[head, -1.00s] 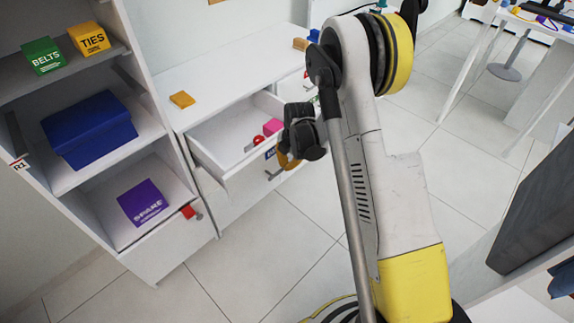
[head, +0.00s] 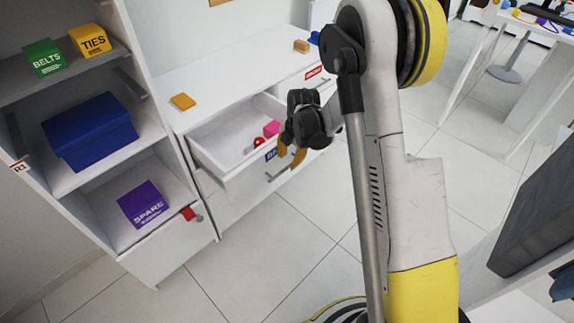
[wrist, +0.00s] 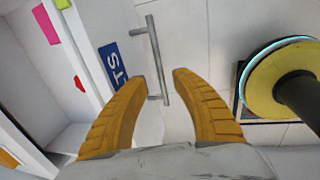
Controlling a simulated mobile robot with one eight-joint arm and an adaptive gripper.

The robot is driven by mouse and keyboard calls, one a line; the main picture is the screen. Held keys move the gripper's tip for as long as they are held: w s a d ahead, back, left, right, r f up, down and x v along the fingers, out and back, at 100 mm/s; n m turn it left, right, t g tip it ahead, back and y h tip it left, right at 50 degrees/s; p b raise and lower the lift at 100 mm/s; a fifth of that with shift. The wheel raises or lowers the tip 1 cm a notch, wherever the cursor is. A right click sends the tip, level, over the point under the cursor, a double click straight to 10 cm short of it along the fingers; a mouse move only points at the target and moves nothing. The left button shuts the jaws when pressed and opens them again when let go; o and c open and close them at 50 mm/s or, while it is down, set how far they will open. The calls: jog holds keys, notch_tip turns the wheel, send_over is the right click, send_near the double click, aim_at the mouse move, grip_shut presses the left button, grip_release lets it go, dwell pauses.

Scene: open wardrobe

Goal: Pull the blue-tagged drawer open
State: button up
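The blue-tagged drawer (head: 222,163) of the white chest is pulled out, with a red item and a pink block inside. Its blue tag (head: 271,154) is partly hidden by my gripper in the head view, and the tag shows larger in the wrist view (wrist: 113,66). A grey bar handle (wrist: 157,58) is on the front beside the tag. My gripper (head: 291,158) is at the drawer front. In the wrist view its two orange fingers (wrist: 162,78) are spread, with the lower part of the handle seen between their tips. I see no finger closed on it.
A white shelf unit (head: 165,262) stands left, holding a blue box (head: 90,130), a purple SPARE box (head: 143,204) and green and yellow boxes. A red tag (head: 314,72) is on the chest farther right. The tiled floor in front is clear.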

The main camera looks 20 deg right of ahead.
notch_tip(320, 180, up, 6)
jog(key=s, duration=0.1)
jog(key=shift+d+r, duration=0.2)
jog(key=shift+d, duration=0.05)
jog(key=s+a+r+m+t, duration=0.1)
jog(key=s+a+r+m, duration=0.1)
jog(key=s+r+m, duration=0.5)
jog(key=s+a+r+m+t, duration=0.1)
jog(key=s+r+m+t, duration=0.1)
jog(key=s+r+m, duration=0.3)
jog(key=s+a+r+m+t+h, duration=0.1)
jog(key=s+a+r+m+t, duration=0.1)
jog(key=s+r+m, duration=0.4)
jog(key=s+m, duration=0.5)
jog(key=s, duration=0.2)
jog(key=shift+r, duration=0.15)
